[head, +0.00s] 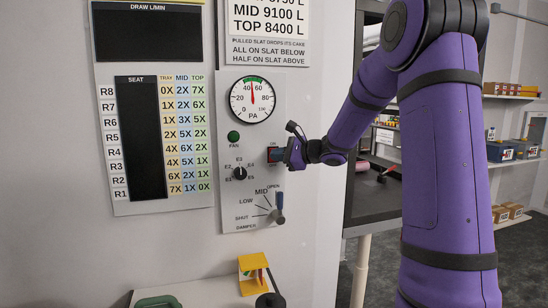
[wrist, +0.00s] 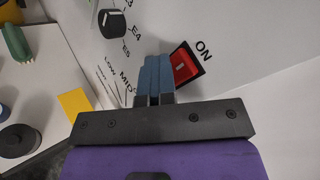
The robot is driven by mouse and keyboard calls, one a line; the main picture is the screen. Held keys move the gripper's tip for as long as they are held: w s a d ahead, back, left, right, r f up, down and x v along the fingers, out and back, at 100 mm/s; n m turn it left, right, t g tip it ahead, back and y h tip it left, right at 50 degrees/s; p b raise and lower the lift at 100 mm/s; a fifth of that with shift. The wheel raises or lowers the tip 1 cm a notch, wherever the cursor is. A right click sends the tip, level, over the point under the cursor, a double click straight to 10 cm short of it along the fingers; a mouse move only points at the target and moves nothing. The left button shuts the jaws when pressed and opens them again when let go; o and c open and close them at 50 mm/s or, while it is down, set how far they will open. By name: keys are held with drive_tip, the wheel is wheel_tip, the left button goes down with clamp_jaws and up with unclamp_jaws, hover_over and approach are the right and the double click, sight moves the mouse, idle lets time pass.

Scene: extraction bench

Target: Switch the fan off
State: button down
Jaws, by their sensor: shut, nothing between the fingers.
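The fan switch is a red rocker in a black frame; in the wrist view the rocker (wrist: 183,66) sits below the word ON, just right of my fingertips. My gripper (wrist: 157,62) has its blue fingers shut together and empty, pointing at the panel. In the head view my gripper (head: 277,155) is at the right edge of the control panel (head: 238,83) and partly covers the switch (head: 271,151). I cannot tell whether the fingertips touch the rocker. The round green fan lamp (head: 234,137) is left of the switch; whether it is lit is unclear.
Above is a pressure gauge (head: 252,99), its needle near upright. A black selector knob (head: 240,173) is left of my gripper; it also shows in the wrist view (wrist: 112,22). The damper lever (head: 279,206) is just below.

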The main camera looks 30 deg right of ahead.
drive_tip(key=shift+a+r, duration=0.1)
drive_tip(key=shift+r, duration=0.1)
drive_tip(key=shift+s+a, duration=0.15)
drive_tip(key=shift+s, duration=0.15)
idle(0.4)
drive_tip(key=shift+s+a+r, duration=0.15)
drive_tip(key=shift+s+a, duration=0.05)
drive_tip(key=shift+s, duration=0.6)
drive_tip(key=shift+s+a+r, duration=0.1)
drive_tip(key=shift+s+a, duration=0.15)
drive_tip(key=shift+s, duration=0.6)
drive_tip(key=shift+s+a+r, duration=0.15)
drive_tip(key=shift+s+a, duration=0.05)
drive_tip(key=shift+s, duration=0.6)
